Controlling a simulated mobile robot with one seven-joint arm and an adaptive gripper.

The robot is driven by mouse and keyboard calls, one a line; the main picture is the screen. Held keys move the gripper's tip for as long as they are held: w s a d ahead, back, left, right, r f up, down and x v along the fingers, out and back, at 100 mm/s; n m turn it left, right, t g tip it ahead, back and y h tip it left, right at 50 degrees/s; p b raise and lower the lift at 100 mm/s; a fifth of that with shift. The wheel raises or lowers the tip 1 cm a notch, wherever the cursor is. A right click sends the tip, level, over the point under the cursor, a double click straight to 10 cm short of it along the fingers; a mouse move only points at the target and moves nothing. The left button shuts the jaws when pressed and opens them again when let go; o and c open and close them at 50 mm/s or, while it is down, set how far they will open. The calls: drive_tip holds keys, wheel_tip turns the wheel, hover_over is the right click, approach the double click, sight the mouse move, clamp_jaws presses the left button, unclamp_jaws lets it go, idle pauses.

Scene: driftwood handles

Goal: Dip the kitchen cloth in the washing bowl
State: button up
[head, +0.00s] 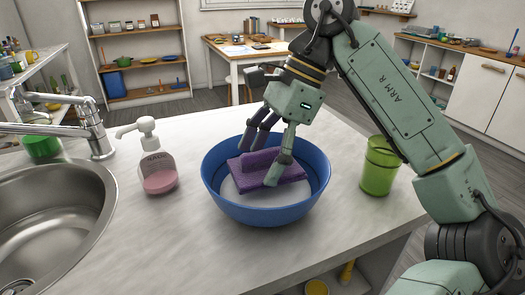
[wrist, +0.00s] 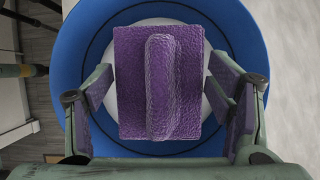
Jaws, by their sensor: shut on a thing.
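The purple kitchen cloth (head: 285,169) lies inside the blue washing bowl (head: 262,212) on the light counter. In the wrist view the cloth (wrist: 128,90) is a flat square with a raised ridge along its middle, over the pale bottom of the bowl (wrist: 75,62). My gripper (head: 262,165) reaches down into the bowl and is shut on the cloth, with a finger on either side. The wrist view shows the fingers of my gripper (wrist: 162,92) left and right of it. Whether the cloth touches the bowl's bottom cannot be told.
A soap dispenser (head: 158,170) stands left of the bowl, beside the sink (head: 45,225) and its tap (head: 92,125). A green cup (head: 379,166) stands to the right, near the counter's edge. The counter in front of the dispenser is clear.

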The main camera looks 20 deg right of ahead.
sight(255, 204)
wheel_tip(255, 204, down, 5)
drive_tip(key=b, duration=0.3)
drive_tip(key=shift+f, duration=0.15)
drive_tip(key=shift+s+f+b, duration=0.1)
drive_tip(key=shift+f+b, duration=0.35)
drive_tip(key=c, duration=0.5)
drive_tip(key=shift+f, duration=0.1)
drive_tip(key=shift+f, duration=0.2)
drive_tip(key=shift+r, duration=0.1)
idle(0.5)
wheel_tip(255, 204, up, 13)
drive_tip(key=p, duration=1)
drive_tip(key=shift+p, duration=0.4)
drive_tip(key=shift+r, duration=1)
